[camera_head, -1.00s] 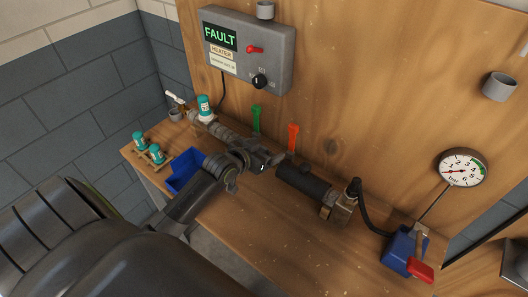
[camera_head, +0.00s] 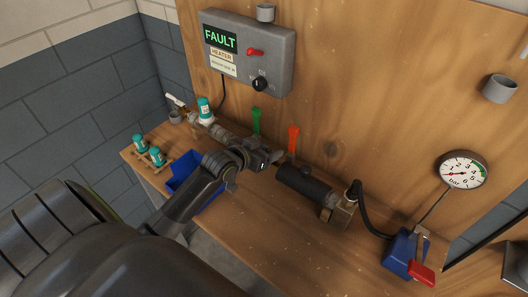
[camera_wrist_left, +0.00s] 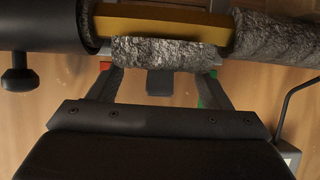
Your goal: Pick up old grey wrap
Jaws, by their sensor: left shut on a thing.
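A short piece of rough grey wrap (camera_wrist_left: 168,54) sits between the fingers of my left gripper (camera_wrist_left: 160,76) in the left wrist view. The gripper is shut on it. Just beyond it is a bare, gold-coloured stretch of pipe (camera_wrist_left: 162,22); I cannot tell whether the wrap still touches the pipe. More grey wrap (camera_wrist_left: 272,36) covers the pipe to the right. In the head view my left gripper (camera_head: 262,160) is at the pipe line, where the held wrap is hard to make out. My right gripper is not in view.
A black cylinder (camera_head: 303,184) adjoins the pipe on the right. A blue bin (camera_head: 192,174) stands left of my arm, near teal-capped bottles (camera_head: 156,155). Green (camera_head: 257,120) and orange (camera_head: 293,139) upright tags stand behind.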

